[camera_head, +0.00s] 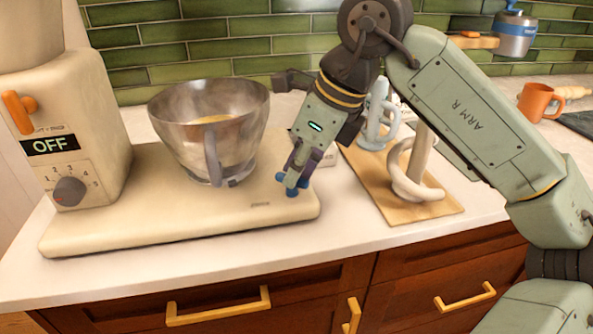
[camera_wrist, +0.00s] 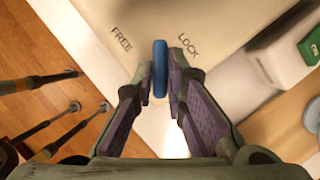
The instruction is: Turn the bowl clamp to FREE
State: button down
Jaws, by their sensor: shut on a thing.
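The bowl clamp's blue lever (camera_wrist: 160,62) lies between my gripper's purple finger pads in the wrist view, upright in the picture, between the printed words FREE (camera_wrist: 121,38) on the left and LOCK (camera_wrist: 188,46) on the right. In the head view, the blue clamp (camera_head: 292,191) shows at the front right of the mixer base (camera_head: 180,232). My gripper (camera_head: 297,174) is shut on it, pointing down, and partly hides it. The fingers also show in the wrist view (camera_wrist: 160,82). A clear bowl (camera_head: 205,135) stands on the base left of my gripper, with something yellowish inside.
The mixer head column (camera_head: 75,120) stands at left, its display reading OFF. A wooden board (camera_head: 425,208) with white mixing attachments (camera_head: 418,165) lies right of the base. An orange mug (camera_head: 538,101) stands at the back right. Cabinet fronts (camera_head: 320,290) are below the counter edge.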

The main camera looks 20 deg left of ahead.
jog(key=n+g, duration=0.1)
jog(key=n, duration=0.3)
jog(key=shift+w+g, duration=0.2)
jog(key=shift+g, duration=0.2)
jog(key=shift+w+n+g+h+p, duration=0.1)
jog(key=shift+n+g+h+p, duration=0.4)
jog(key=shift+n, duration=1.2)
jog(key=shift+a, duration=0.1)
jog(key=c, duration=1.6)
grip_release()
jog(key=v, duration=1.2)
